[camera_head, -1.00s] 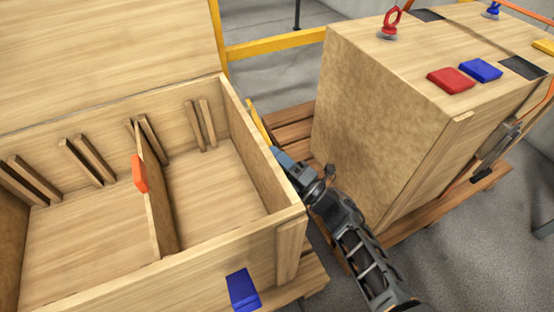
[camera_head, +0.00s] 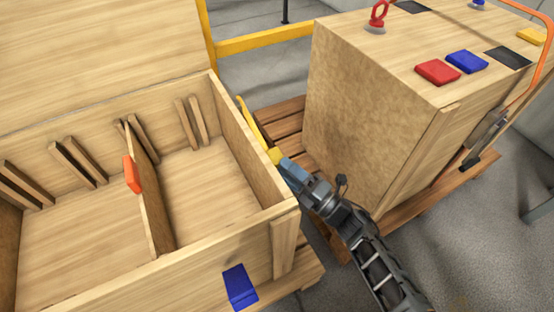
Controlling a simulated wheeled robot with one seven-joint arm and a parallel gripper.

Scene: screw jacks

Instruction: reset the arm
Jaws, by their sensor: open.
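My gripper (camera_head: 262,140) shows as yellow fingers at the end of my arm, between the open wooden crate (camera_head: 285,245) on the left and the closed wooden box (camera_head: 365,110) on the right. It is open, with nothing seen in it. The crate's right wall stands close beside the fingers and part of the gripper may be hidden. The fingers are over the gap above a wooden pallet (camera_head: 285,120).
The crate holds an upright divider (camera_head: 150,190) with an orange handle (camera_head: 132,174). A blue block (camera_head: 240,287) is on its front. A yellow rail (camera_head: 265,40) runs behind.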

